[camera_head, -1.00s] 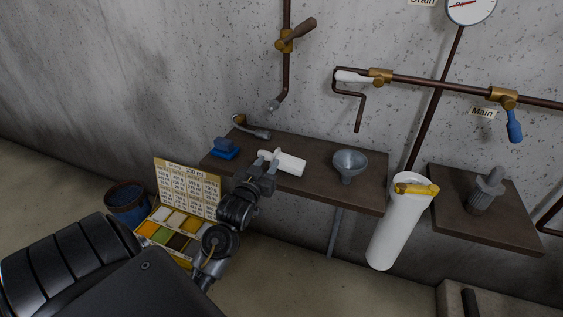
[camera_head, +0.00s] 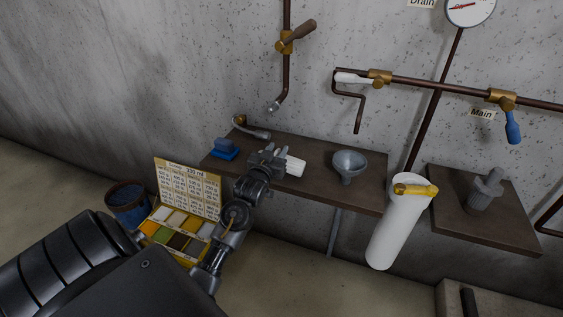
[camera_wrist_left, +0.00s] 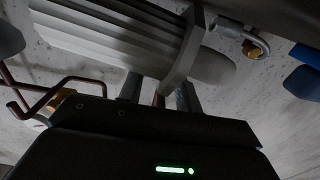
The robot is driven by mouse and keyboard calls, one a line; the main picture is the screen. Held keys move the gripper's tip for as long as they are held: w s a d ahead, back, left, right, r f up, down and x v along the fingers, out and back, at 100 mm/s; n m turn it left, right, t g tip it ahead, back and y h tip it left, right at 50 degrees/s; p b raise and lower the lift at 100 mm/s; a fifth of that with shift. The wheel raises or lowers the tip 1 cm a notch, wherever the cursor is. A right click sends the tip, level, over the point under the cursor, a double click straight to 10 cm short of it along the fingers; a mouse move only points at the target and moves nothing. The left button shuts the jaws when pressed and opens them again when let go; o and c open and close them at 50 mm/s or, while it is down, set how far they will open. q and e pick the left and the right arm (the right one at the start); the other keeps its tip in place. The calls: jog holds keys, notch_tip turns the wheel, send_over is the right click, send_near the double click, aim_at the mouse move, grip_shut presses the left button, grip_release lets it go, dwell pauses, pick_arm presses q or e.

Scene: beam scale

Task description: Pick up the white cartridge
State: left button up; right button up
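The white cartridge (camera_head: 296,168) lies on its side on the brown wall shelf (camera_head: 325,187), between a blue object and a grey funnel. My left gripper (camera_head: 270,155) is at the cartridge's left part and hides that end in the head view. In the left wrist view the ribbed cartridge (camera_wrist_left: 120,38) fills the upper left, close to the hand. A grey finger-like band crosses near its rounded end. Whether the fingers are closed on the cartridge cannot be made out. My right gripper is not in view.
A blue object (camera_head: 224,148) and a curved metal piece (camera_head: 252,132) lie left of the gripper. A grey funnel (camera_head: 349,164) stands to the right. A white cylindrical housing (camera_head: 398,228) hangs beyond. Pipes with valves run along the wall above.

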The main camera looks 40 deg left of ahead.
pick_arm(q)
grip_shut()
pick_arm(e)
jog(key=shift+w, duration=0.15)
pick_arm(q)
jog(key=shift+r, duration=0.1)
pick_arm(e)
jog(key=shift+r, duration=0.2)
